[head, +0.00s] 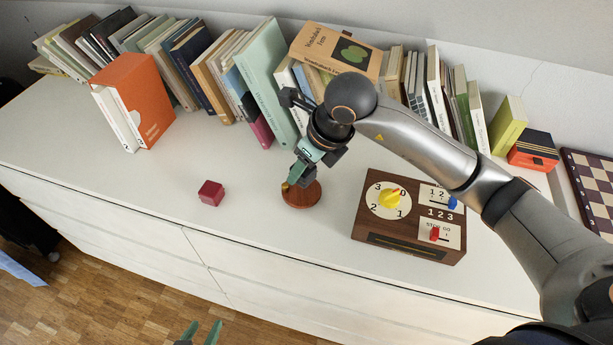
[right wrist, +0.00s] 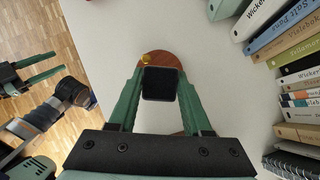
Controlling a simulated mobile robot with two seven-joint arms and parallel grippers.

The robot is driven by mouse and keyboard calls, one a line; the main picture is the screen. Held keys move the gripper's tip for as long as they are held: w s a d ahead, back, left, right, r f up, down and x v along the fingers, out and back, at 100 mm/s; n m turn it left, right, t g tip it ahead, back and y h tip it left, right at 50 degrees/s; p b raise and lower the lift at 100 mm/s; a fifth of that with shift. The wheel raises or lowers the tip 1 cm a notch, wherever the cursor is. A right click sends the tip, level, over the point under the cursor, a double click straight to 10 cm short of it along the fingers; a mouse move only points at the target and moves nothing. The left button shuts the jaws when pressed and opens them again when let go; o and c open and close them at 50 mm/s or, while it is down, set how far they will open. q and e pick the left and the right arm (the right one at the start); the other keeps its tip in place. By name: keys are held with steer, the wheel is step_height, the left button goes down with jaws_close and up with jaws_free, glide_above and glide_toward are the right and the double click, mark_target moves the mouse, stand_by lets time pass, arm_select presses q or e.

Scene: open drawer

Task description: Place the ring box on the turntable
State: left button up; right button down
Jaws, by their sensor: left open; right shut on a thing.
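The turntable (head: 300,196) is a small round wooden disc with a yellow bit at its edge, in the middle of the white cabinet top; it also shows in the right wrist view (right wrist: 181,59). My right gripper (head: 300,176) is above it, pointing down. In the right wrist view my right gripper (right wrist: 160,85) is shut on a small dark box, the ring box (right wrist: 160,84), over the disc. Whether the box touches the disc I cannot tell. My left gripper (head: 201,332) is open and empty, low in front of the cabinet; it also shows in the right wrist view (right wrist: 60,65).
A dark red cube (head: 211,193) lies left of the turntable. A brown box with dials and switches (head: 409,217) stands close on the right. Books (head: 262,85) and an orange slipcase (head: 133,99) line the back. The cabinet top (head: 110,165) is clear at front left.

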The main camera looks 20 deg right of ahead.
mark_target(307, 177)
steer(key=shift+w+d+f, duration=0.1)
steer(key=shift+d+f, duration=0.1)
steer(key=shift+f, duration=0.05)
steer(key=shift+w+d+f, duration=0.1)
steer(key=shift+d+f, duration=0.1)
steer(key=shift+f, duration=1.55)
steer(key=shift+f, duration=0.1)
steer(key=shift+c, duration=1.7)
jaws_free()
steer(key=shift+r, duration=0.2)
steer(key=p+v, duration=0.1)
steer(key=v, duration=1.1)
steer(key=shift+a, duration=0.1)
